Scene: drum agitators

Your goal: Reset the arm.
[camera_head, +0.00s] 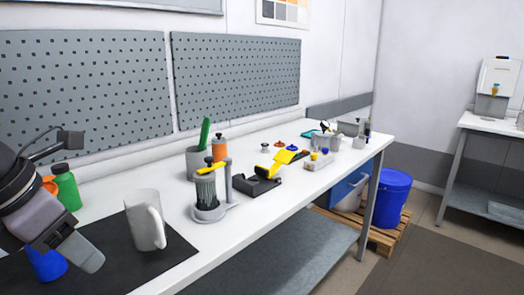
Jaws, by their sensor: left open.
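My left gripper (80,203) is at the left edge, over the near left part of the workbench (270,222). Its fingers are spread apart and I see nothing between them. A green bottle (67,188) stands behind it, and a blue item (47,264) is partly hidden below it. A white mug (146,220) stands on a dark mat (100,236) to its right, apart from the fingers. My right gripper is not in view.
A grey holder with a beater-like tool (207,190), a grey cup (195,160), an orange bottle (219,148) and a black-and-yellow device (262,182) stand mid-bench. Pegboards (235,75) line the wall. A blue drum (391,200) stands on a pallet (383,238) beyond the bench.

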